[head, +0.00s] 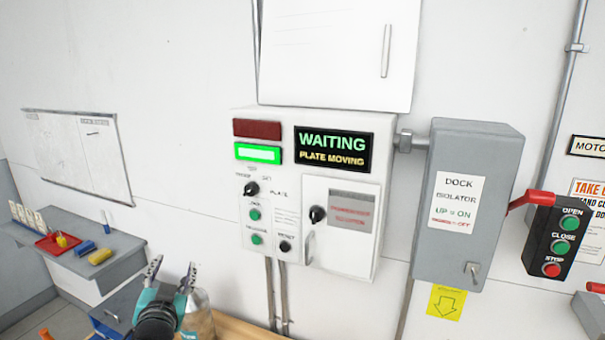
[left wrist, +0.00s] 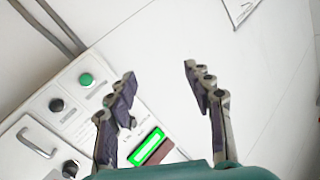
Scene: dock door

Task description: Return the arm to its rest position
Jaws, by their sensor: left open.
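My left gripper (head: 171,275) is in the lower left of the head view, with its teal body below and its two fingers pointing up. It is open and empty, below and left of the white control panel (head: 237,192). In the left wrist view the open fingers (left wrist: 158,90) stand apart with only white wall and part of the panel (left wrist: 105,112) behind them. The panel's lit green lamp (head: 258,153) also shows in the left wrist view (left wrist: 146,146). The panel display (head: 332,149) reads "WAITING" and "PLATE MOVING". My right gripper is in neither view.
A grey dock isolator box (head: 495,165) with a red handle (head: 531,198) is right of the panel. A black button box (head: 553,238) hangs beside it. A grey shelf (head: 122,250) with a red tray (head: 50,246) stands at left. A whiteboard (head: 75,150) is above it.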

